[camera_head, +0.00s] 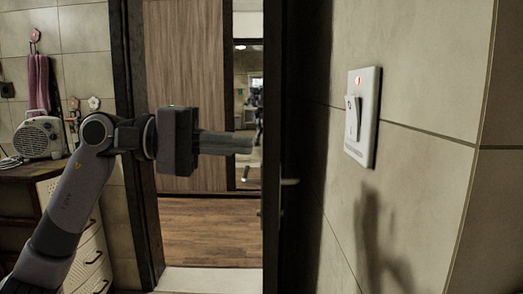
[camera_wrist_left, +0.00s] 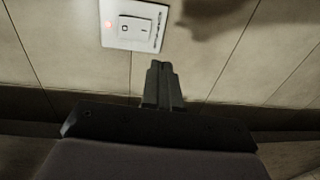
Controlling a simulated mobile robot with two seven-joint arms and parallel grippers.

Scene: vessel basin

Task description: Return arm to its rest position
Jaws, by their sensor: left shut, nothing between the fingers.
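My left arm comes in from the lower left in the head view. Its gripper (camera_head: 248,144) points right, shut and empty, in front of the doorway. A white wall switch (camera_head: 361,118) with a lit red light is on the tiled wall to the right, apart from the fingertips. In the left wrist view the closed fingers (camera_wrist_left: 161,66) point toward the wall, and the switch (camera_wrist_left: 134,25) shows just above and left of them. My right gripper is not in view.
A dark door edge with a handle (camera_head: 289,182) stands between the gripper and the wall. The doorway opens onto a wooden floor (camera_head: 210,230). At left, a fan heater (camera_head: 40,138) sits on a cabinet, with a pink towel (camera_head: 39,82) hanging behind it.

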